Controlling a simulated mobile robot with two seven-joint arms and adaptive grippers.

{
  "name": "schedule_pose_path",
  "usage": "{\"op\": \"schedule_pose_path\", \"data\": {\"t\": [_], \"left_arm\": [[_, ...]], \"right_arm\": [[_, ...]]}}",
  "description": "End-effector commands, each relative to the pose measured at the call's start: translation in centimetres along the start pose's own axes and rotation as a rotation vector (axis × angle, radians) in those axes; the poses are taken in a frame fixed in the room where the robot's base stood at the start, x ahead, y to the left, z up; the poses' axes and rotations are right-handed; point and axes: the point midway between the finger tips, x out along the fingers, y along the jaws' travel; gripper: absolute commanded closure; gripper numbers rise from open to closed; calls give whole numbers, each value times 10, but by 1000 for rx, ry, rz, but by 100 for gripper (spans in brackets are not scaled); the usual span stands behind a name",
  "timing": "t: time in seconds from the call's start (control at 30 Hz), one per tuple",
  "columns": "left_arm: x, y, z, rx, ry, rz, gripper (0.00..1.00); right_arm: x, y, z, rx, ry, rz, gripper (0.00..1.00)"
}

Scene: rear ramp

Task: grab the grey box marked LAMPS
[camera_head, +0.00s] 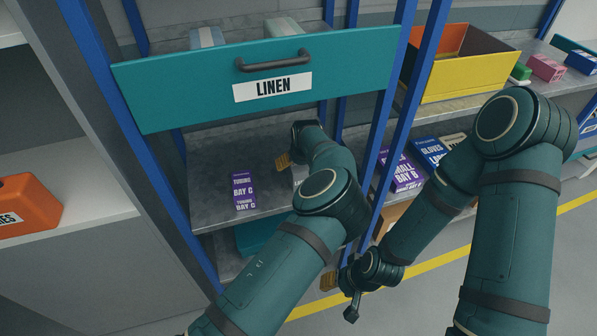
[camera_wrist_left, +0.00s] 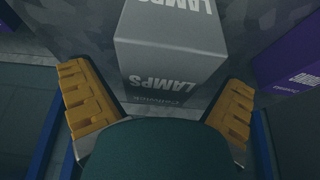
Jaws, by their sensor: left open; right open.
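The grey box marked LAMPS (camera_wrist_left: 172,55) stands on the shelf in the left wrist view, its white lettering upside down. My left gripper (camera_wrist_left: 155,78) is open, with one yellow-padded finger on each side of the box and gaps showing between pads and box. In the head view my left gripper (camera_head: 290,162) is over the shelf below the LINEN drawer, and my arm hides most of the box; a pale sliver (camera_head: 300,173) shows beside the yellow pad. My right gripper (camera_head: 339,291) hangs low in front of the rack, open and empty.
A purple TUBING box (camera_head: 244,190) stands left of my left gripper on the grey shelf (camera_head: 212,208). The teal LINEN drawer front (camera_head: 180,95) overhangs it. Blue rack posts (camera_head: 192,215) flank the bay. Purple and blue boxes (camera_head: 402,175) fill the bay to the right.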

Motion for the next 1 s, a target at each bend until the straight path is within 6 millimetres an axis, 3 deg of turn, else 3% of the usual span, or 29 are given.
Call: {"op": "schedule_pose_path", "data": {"t": [0.87,1.0], "left_arm": [[4,0,2,0,0,-1,0],[4,0,2,0,0,-1,49]], "right_arm": [[4,2,0,0,0,0,53],[4,2,0,0,0,0,53]]}}
